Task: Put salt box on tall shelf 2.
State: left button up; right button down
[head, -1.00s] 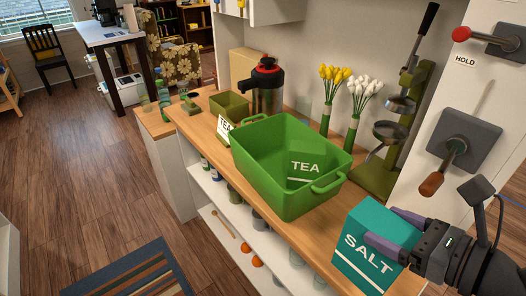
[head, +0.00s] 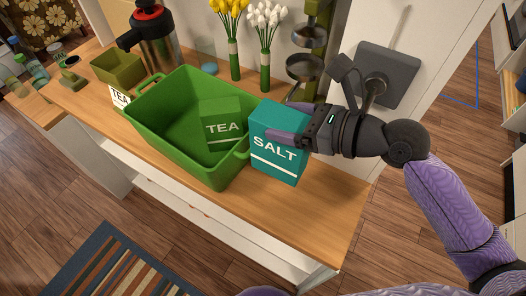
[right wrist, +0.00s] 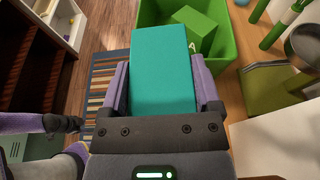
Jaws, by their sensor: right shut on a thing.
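The salt box (head: 279,150) is teal with white SALT lettering, upright and slightly tilted in the head view. My right gripper (head: 287,122) is shut on it, one purple finger along the front side. The right wrist view shows the box (right wrist: 164,70) between both fingers. The box overlaps the green bin's right handle in the picture; I cannot tell whether its bottom touches the counter. My left gripper is not clear: a dark and purple part of my left arm shows at the left of the right wrist view. I cannot pick out tall shelf 2 with certainty.
The green bin (head: 165,131) on the wooden counter (head: 322,212) holds a green TEA box (head: 220,127). Flower vases, a flask (head: 154,38) and a green press stand behind. A wall panel (head: 385,75) is beside my right arm. Open wooden floor lies right of the counter.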

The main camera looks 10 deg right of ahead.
aim_at(283, 166)
notch_tip(283, 166, down, 14)
jog(key=b, duration=0.6)
jog(key=shift+w, duration=0.15)
jog(key=shift+r, duration=0.2)
jog(key=shift+f, duration=0.1)
grip_release()
